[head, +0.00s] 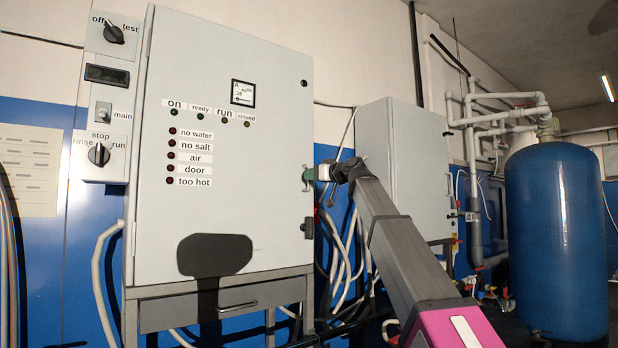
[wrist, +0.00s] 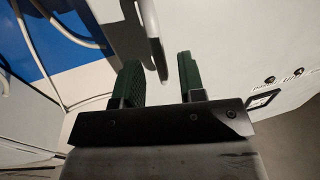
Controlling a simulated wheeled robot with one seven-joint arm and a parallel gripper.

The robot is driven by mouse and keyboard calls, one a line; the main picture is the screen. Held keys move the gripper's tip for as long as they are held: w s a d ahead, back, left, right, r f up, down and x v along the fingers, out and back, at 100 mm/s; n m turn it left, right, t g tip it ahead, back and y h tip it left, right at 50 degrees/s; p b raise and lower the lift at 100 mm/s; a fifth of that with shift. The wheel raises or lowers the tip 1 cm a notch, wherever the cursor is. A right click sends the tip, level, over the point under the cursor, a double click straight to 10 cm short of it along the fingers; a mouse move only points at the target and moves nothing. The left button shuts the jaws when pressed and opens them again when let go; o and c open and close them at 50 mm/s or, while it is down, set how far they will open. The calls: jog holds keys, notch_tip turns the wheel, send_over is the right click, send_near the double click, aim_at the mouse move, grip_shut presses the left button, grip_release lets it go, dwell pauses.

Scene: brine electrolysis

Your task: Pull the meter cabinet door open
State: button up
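The meter cabinet (head: 225,210) is a large pale grey box with a square meter (head: 243,93), rows of lamps and printed labels on its door. The door looks shut; I see no gap at its edge. My gripper (head: 309,174) is at the door's right edge, about mid-height, its green fingertips by the door. In the wrist view my gripper (wrist: 160,72) is open, with its two green fingers apart. A pale curved bar (wrist: 152,38), seemingly the door handle, reaches between them; no contact shows.
A switch panel (head: 108,95) is on the cabinet's left. A second grey cabinet (head: 388,170) stands behind to the right, with loose white hoses (head: 345,250) between. A blue tank (head: 556,235) stands at the far right. A drawer (head: 215,308) is under the cabinet.

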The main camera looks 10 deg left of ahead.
jog(key=shift+x, duration=1.2)
grip_shut()
jog(key=shift+s, duration=0.15)
